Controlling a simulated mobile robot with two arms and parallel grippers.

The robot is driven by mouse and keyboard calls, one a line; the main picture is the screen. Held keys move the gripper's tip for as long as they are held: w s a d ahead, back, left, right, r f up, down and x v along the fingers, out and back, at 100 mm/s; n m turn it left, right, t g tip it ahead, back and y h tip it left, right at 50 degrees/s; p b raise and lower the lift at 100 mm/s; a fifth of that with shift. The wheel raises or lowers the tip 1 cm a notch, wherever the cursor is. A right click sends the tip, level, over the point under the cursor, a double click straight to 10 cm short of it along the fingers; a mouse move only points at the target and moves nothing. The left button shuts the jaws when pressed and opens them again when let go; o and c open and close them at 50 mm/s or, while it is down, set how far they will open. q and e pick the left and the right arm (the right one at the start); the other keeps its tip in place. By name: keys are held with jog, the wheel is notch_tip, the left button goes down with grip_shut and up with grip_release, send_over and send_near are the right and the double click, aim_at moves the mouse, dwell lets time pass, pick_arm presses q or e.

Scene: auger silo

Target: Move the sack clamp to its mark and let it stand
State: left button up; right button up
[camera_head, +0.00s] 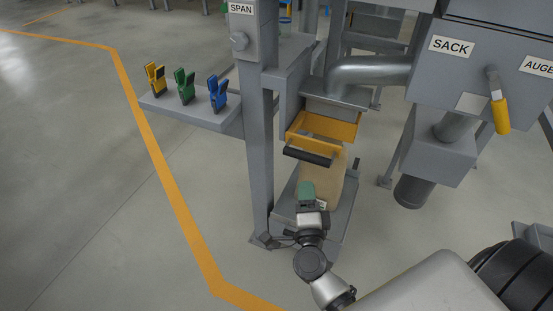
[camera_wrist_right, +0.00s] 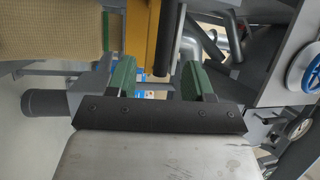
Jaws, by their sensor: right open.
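The sack clamp, a yellow frame (camera_head: 322,125) with a black handle bar (camera_head: 308,157), sits under the grey spout at the top of a tan sack (camera_head: 336,180). My right gripper (camera_head: 307,188), with green fingers, is just below the handle, in front of the sack. In the right wrist view my right gripper (camera_wrist_right: 157,78) is open and empty. There the yellow frame (camera_wrist_right: 137,35) and black handle (camera_wrist_right: 163,38) appear beyond the gap between the fingers, apart from them. The clamp's mark cannot be made out. My left gripper is not in view.
A grey shelf (camera_head: 205,118) at the left holds yellow, green and blue clips. A grey post (camera_head: 257,130) stands left of the sack. A cabinet labelled SACK (camera_head: 452,75) has a yellow lever (camera_head: 500,115) at the right. The floor left of the yellow line is clear.

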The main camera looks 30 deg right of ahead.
aim_at(305, 156)
jog(key=shift+m+h, duration=0.3)
jog(key=shift+m, duration=0.1)
jog(key=x, duration=1.1)
jog(key=shift+r, duration=0.25)
jog(key=shift+c, duration=0.2)
grip_shut()
